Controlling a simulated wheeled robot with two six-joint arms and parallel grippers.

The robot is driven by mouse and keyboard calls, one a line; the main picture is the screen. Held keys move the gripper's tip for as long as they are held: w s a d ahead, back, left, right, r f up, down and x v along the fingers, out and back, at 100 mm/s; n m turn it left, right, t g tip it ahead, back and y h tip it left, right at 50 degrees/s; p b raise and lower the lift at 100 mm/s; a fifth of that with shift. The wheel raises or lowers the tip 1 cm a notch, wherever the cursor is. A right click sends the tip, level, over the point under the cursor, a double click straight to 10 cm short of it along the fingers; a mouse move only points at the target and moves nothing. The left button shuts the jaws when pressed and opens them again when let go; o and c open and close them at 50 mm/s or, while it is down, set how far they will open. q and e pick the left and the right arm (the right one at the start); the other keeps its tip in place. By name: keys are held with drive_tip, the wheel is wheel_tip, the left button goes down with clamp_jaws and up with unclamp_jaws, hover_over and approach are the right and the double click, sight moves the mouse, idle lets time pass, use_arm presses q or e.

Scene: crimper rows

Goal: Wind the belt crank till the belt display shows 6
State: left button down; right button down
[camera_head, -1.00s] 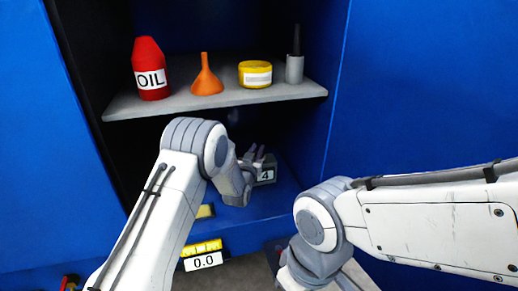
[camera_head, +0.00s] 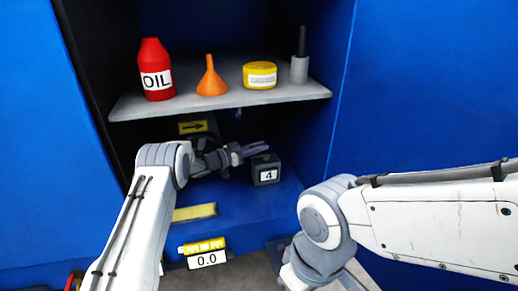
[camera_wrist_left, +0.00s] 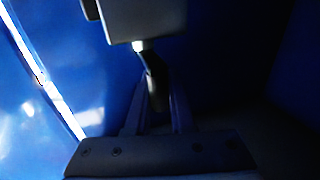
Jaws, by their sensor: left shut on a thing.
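My left gripper (camera_head: 254,149) reaches into the dark lower bay of the blue cabinet, its fingers pointing right. In the left wrist view its fingers (camera_wrist_left: 155,100) are shut on a dark handle (camera_wrist_left: 153,68), which I take for the belt crank's grip. A short bright pin joins it to a grey block (camera_wrist_left: 145,18) above. In the head view the crank is mostly hidden by my gripper and wrist. A dark box with a display (camera_head: 266,175) reading 4 stands just right of and below the fingers. My right gripper is out of view.
A grey shelf (camera_head: 225,98) above holds a red oil bottle (camera_head: 156,70), an orange funnel (camera_head: 211,80), a yellow tin (camera_head: 259,75) and a grey tube (camera_head: 299,69). A yellow arrow sign (camera_head: 193,127) is behind my wrist. A separate label (camera_head: 207,259) reads 0.0.

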use_arm(q)
drive_tip(key=shift+d+m+g+h, duration=0.25)
drive_tip(key=shift+m+g+h, duration=0.15)
drive_tip(key=shift+m+g, duration=0.1)
drive_tip(key=c, duration=0.8)
unclamp_jaws()
drive_tip(key=shift+d+r, duration=0.1)
drive_tip(key=shift+o, duration=0.2)
drive_tip(key=shift+a, duration=0.2)
drive_tip(key=shift+a, duration=0.2)
drive_tip(key=p+v, duration=0.4)
drive_tip(key=v, duration=0.6)
drive_tip(key=shift+p, duration=0.35)
